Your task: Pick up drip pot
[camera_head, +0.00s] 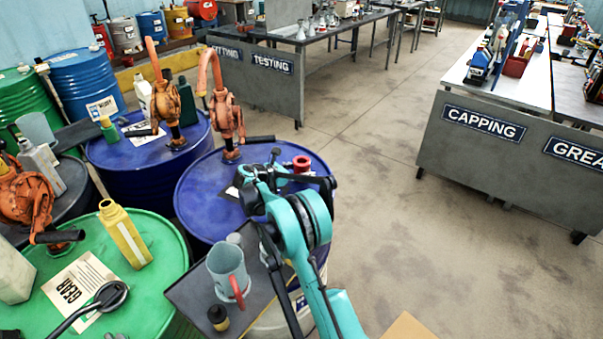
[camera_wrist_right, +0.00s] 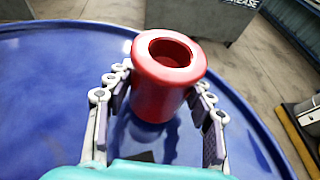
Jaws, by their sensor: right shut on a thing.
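The drip pot is a red cylinder with a round opening in its top. In the right wrist view the drip pot (camera_wrist_right: 158,95) stands upright between the two fingers of my right gripper (camera_wrist_right: 160,85), which is shut on it. In the head view the red top of the drip pot (camera_head: 302,163) shows just beyond my right gripper (camera_head: 293,178), over the near blue drum (camera_head: 195,195). The gripper hides most of the pot there. I cannot tell whether its base touches the drum lid. My left gripper is not in view.
Orange hand pumps (camera_head: 228,112) stand on the blue drums to the left. A grey tray (camera_head: 190,296) with a grey jug (camera_head: 228,270) lies near my right arm. A green drum (camera_head: 165,240) carries a yellow bottle (camera_head: 125,235). The floor to the right is open.

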